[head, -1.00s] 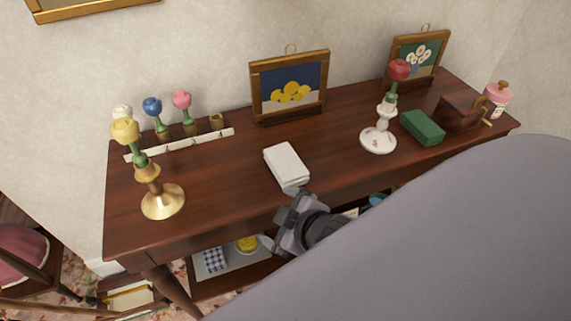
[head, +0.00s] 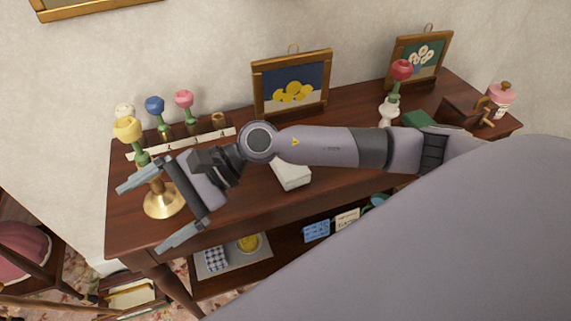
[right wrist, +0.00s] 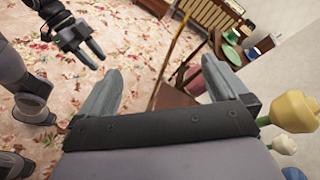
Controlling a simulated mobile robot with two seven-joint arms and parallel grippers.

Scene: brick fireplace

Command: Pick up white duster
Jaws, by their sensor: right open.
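The white duster (head: 292,175) looks like a folded white block lying flat on the brown table (head: 235,190), near its middle. My right forearm passes over it and hides its back part. My right gripper (head: 139,219) is open and empty, well to the left of the duster, over the table's left front edge and in front of the brass candlestick. Its two fingers stand wide apart in the right wrist view (right wrist: 157,88), with no duster between them. My left gripper (right wrist: 91,53) shows small at upper left of the right wrist view; its opening is unclear.
The brass candlestick (head: 163,203) with a yellow flower stands close behind my right fingers. A numbered strip (head: 142,153) with flowers, a picture of yellow fruit (head: 291,83), a white candlestick (head: 386,112) and a green box (head: 418,119) stand on the table. A shelf (head: 280,255) is below.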

